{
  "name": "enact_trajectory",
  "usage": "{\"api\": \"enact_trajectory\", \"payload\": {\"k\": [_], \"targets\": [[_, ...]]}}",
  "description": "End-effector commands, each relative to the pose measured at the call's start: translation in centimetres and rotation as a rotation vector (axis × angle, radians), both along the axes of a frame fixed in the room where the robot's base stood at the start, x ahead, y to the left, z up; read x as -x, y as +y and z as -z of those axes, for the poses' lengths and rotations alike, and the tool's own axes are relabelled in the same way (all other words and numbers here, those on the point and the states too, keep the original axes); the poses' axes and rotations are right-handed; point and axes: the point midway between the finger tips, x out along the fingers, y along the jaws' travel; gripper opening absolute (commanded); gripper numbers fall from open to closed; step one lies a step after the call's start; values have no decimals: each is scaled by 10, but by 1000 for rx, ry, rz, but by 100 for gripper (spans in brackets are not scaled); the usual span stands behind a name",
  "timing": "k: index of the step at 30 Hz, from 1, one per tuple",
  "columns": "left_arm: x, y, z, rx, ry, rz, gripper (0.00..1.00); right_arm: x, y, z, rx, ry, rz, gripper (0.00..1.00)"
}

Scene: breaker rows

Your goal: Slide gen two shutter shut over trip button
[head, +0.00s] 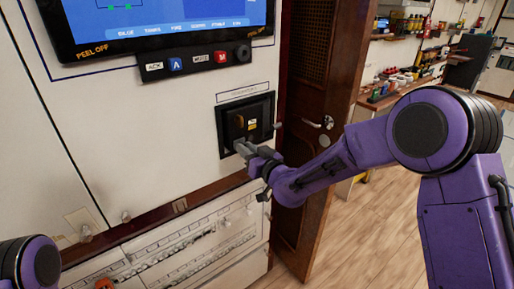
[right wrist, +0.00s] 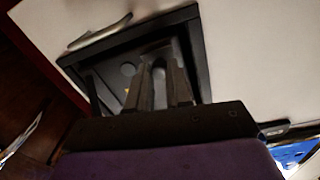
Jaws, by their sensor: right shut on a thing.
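A black-framed breaker unit (head: 222,130) is set in the cream panel, with a blurred label plate above it. Inside its recess are a dark orange-brown part (head: 238,120) and a small yellow label (head: 252,124). My right gripper (head: 243,147) is at the lower part of the recess, shut on what seems to be the shutter's grip. In the right wrist view the fingers (right wrist: 160,85) reach into the black frame (right wrist: 200,50), close together around a dark part. The shutter's position and the trip button cannot be made out clearly. My left gripper is out of view.
A screen (head: 160,20) and a button strip (head: 195,60) are above the unit. A wooden door with a metal handle (head: 318,123) stands close to its right. A sloped lower panel (head: 190,245) with rows of small fittings lies below. Wooden floor is open at right.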

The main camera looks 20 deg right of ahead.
Motion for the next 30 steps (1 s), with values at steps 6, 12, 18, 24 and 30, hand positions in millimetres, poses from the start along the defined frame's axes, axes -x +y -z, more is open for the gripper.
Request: {"api": "enact_trajectory", "payload": {"k": [6,12,18,24,30], "targets": [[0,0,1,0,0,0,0,2,7,0,2,0,-2,0],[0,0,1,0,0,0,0,3,7,1,2,1,-3,42],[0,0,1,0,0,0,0,2,5,0,2,0,0,46],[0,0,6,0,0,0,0,12,1,2,3,0,1,46],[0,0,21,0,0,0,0,57,-12,3,3,-1,0,46]]}}
